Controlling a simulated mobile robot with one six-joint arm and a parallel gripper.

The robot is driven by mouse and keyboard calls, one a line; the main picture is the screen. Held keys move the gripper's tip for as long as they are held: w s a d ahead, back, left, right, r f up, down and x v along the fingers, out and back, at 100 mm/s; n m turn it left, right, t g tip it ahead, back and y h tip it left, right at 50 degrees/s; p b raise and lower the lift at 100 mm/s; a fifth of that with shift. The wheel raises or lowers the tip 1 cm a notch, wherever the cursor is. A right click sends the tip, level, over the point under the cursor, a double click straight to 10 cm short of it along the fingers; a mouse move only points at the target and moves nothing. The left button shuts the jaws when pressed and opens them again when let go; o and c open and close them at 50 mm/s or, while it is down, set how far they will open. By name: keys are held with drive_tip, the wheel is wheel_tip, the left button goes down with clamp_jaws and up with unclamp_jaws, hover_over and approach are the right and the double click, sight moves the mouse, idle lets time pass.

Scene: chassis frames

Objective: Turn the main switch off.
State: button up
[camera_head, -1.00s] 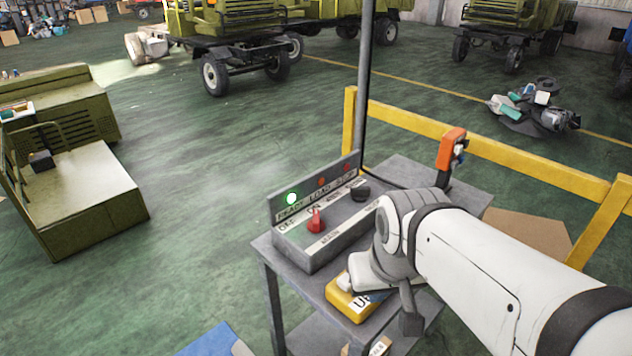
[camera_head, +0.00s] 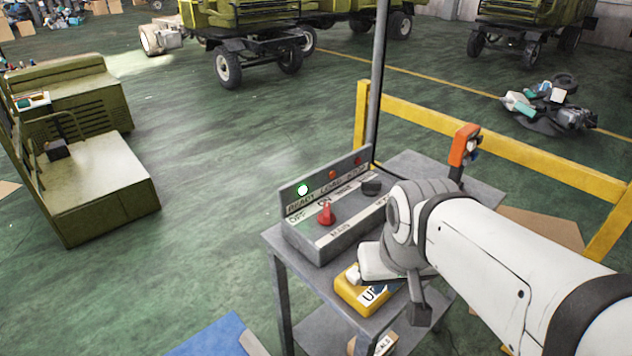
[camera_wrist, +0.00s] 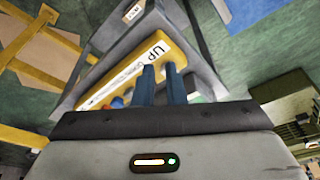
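The control box (camera_head: 325,245) stands on a grey cart (camera_head: 430,165). Its red main switch knob (camera_head: 326,213) stands near the printed words OFF and ON, its tip by ON. A green lamp (camera_head: 302,190) is lit above READY. My gripper is below and right of the box in the head view, over a yellow case (camera_head: 350,290) marked UP. My arm hides part of the case. In the wrist view, the blue fingers of my gripper (camera_wrist: 162,82) stand slightly apart with nothing seen held. The yellow case (camera_wrist: 130,80) lies beyond them; the knob is not visible there.
An orange pendant (camera_head: 464,145) stands at the cart's right side. A grey post (camera_head: 378,80) and yellow railing (camera_head: 420,120) are behind the cart. A green vehicle (camera_head: 95,190) is at left. Open floor lies between it and the cart.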

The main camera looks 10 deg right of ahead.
drive_tip(key=o, duration=0.6)
drive_tip(key=shift+m, duration=0.4)
drive_tip(key=w, duration=0.4)
drive_tip(key=w+a, duration=0.1)
drive_tip(key=w, duration=0.3)
drive_tip(key=w+r, duration=0.1)
drive_tip(key=w, duration=0.4)
drive_tip(key=shift+a+r, duration=0.1)
drive_tip(key=shift+a, duration=0.2)
drive_tip(key=t, duration=0.1)
approach(327, 209)
drive_tip(key=f, duration=0.1)
drive_tip(key=shift+m+h, duration=0.3)
drive_tip(key=shift+m, duration=0.1)
drive_tip(key=x, duration=0.5)
drive_tip(key=p+x, duration=0.1)
drive_tip(key=x, duration=0.1)
drive_tip(key=shift+w+a+f, duration=0.3)
drive_tip(key=shift+w, duration=0.1)
clamp_jaws()
